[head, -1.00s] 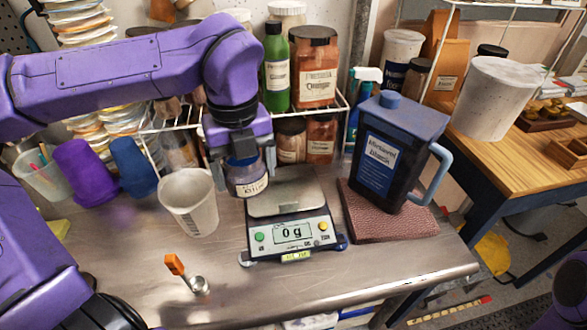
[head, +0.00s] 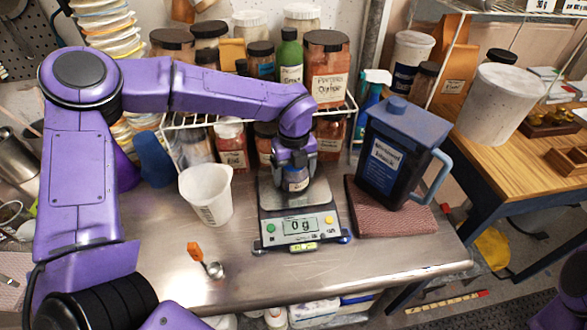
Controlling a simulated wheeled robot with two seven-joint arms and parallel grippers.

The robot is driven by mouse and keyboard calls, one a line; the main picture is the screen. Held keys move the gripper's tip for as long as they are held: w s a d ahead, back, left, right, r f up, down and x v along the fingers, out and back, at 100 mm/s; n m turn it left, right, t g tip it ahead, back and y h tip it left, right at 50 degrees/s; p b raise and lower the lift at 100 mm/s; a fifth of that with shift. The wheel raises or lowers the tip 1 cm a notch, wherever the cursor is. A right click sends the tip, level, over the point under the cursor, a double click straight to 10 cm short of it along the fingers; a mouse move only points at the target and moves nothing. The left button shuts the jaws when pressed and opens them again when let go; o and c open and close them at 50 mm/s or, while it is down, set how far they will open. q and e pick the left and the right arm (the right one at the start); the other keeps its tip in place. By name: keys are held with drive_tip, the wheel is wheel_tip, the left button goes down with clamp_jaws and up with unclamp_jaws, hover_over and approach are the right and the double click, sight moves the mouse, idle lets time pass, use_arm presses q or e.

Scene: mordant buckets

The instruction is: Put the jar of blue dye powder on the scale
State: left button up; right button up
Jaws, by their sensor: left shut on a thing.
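The jar of blue dye powder (head: 297,181) is a small labelled jar with a dark blue top. My left gripper (head: 296,172) is shut on it from above and holds it upright over the back of the scale's plate. I cannot tell whether the jar's base touches the plate. The scale (head: 297,231) stands on the metal bench and its display reads 0 g. My right gripper is not in view; only a purple part of mine shows at the lower right corner.
A white beaker (head: 206,196) stands left of the scale. A dark blue jug (head: 397,155) stands on a red mat (head: 372,221) to the right. An orange-handled scoop (head: 205,261) lies in front. A wire rack with several jars is behind.

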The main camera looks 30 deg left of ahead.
use_arm(q)
drive_tip(key=shift+s+f, duration=0.1)
drive_tip(key=shift+f, duration=0.1)
drive_tip(key=o, duration=1)
drive_tip(key=shift+o, duration=0.2)
drive_tip(key=shift+r, duration=0.2)
wheel_tip(320, 180, up, 12)
drive_tip(key=b, duration=0.2)
